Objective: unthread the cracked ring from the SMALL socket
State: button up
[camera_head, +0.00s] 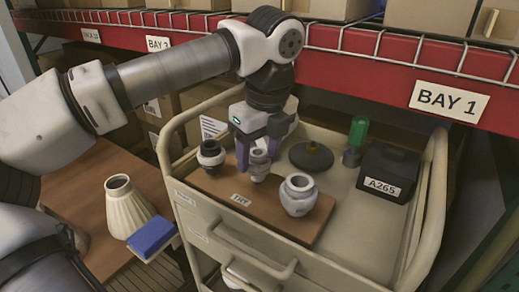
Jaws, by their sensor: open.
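Several sockets stand upright on a wooden board (262,218) on the cart. The middle one, a slim grey-white socket (258,170), looks the smallest. A dark socket (211,157) stands to its left, and a wider grey-white socket (298,195) stands to its front right. My gripper (257,156) points down at the middle socket, its purple fingers open around or just behind its upper part. I cannot tell if they touch it. The cracked ring cannot be made out; the fingers partly hide the socket's top, and no crack is visible at this size.
A black box (388,172) marked A265, a green-topped bottle (355,142) and a dark disc (311,156) stand at the cart's back right. A cream shade (128,207) and a blue block (151,237) are at left. The red shelf beam (360,47) crosses behind.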

jog(key=m+h, duration=0.1)
jog(key=m, duration=0.5)
jog(key=shift+a+m, duration=0.1)
jog(key=shift+m, duration=0.3)
jog(key=m+h+p, duration=0.1)
jog(key=m, duration=0.6)
jog(key=shift+a, duration=0.15)
jog(key=c, duration=1)
jog(key=n+b, duration=0.2)
jog(key=n, duration=0.2)
jog(key=shift+f+n+y, duration=0.1)
jog(key=shift+n+y, duration=0.2)
jog(key=shift+s+n+b, duration=0.1)
jog(key=shift+n+b, duration=0.35)
jog(key=shift+n, duration=0.75)
